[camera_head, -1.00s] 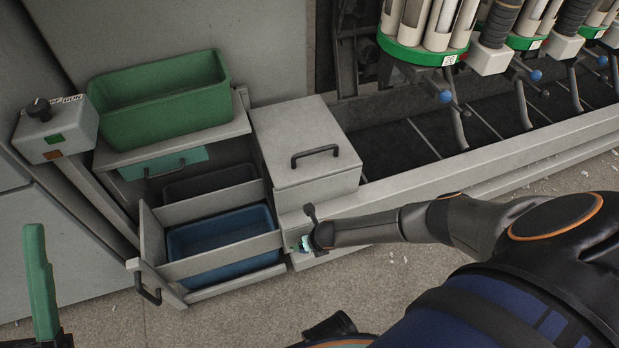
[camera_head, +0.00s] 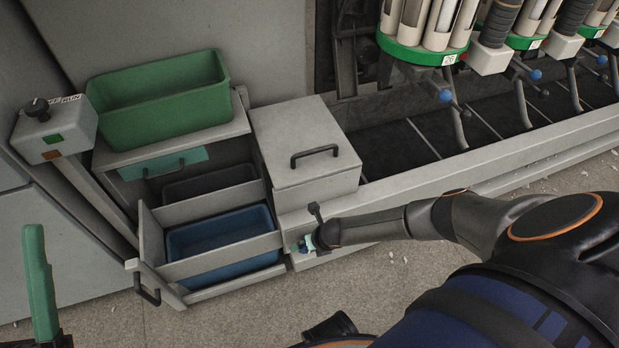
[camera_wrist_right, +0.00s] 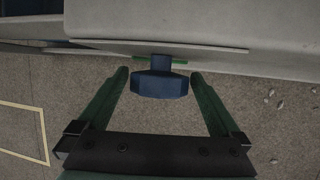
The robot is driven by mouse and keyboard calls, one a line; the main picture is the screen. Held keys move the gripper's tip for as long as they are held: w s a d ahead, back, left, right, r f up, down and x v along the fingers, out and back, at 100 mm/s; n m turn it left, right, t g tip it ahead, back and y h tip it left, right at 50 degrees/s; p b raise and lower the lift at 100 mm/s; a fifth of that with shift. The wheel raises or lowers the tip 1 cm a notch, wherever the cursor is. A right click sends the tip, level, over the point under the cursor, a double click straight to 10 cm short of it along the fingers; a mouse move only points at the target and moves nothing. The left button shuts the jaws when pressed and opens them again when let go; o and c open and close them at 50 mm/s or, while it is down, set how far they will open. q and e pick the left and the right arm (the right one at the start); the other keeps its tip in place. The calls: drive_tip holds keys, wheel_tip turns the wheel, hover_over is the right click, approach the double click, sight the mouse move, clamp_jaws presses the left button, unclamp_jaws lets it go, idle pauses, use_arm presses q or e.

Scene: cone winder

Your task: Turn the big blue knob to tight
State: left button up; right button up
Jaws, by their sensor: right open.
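The big blue knob (camera_wrist_right: 160,84) sticks out from the side of the grey machine in the right wrist view, with a bit of green behind its stem. My right gripper (camera_wrist_right: 160,78) is open, with one green finger on each side of the knob and a small gap at both sides. In the head view my right gripper (camera_head: 304,244) is at the front face below the grey lidded box; the knob is mostly hidden there. A green finger of my left gripper (camera_head: 40,285) shows at the lower left, away from the machine; its opening is unclear.
The grey lidded box (camera_head: 306,150) stands above the knob's place. An open drawer with a blue bin (camera_head: 222,240) juts out just left of my right gripper. A green bin (camera_head: 160,105) and a switch box (camera_head: 58,130) are farther left.

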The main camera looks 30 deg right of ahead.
use_arm(q)
wheel_tip(320, 180, up, 7)
drive_tip(key=m+p, duration=0.1)
drive_tip(key=p, duration=0.6)
drive_tip(key=w+f+n+y, duration=0.1)
drive_tip(key=f+y, duration=0.1)
drive_tip(key=w+a+f+n+y+p, duration=0.1)
drive_tip(key=w+f+n+y, duration=0.1)
drive_tip(key=shift+w+a+y, duration=0.1)
drive_tip(key=shift+y, duration=0.2)
use_arm(e)
drive_tip(key=v, duration=1.2)
drive_tip(key=shift+s+r, duration=0.15)
drive_tip(key=shift+r, duration=0.1)
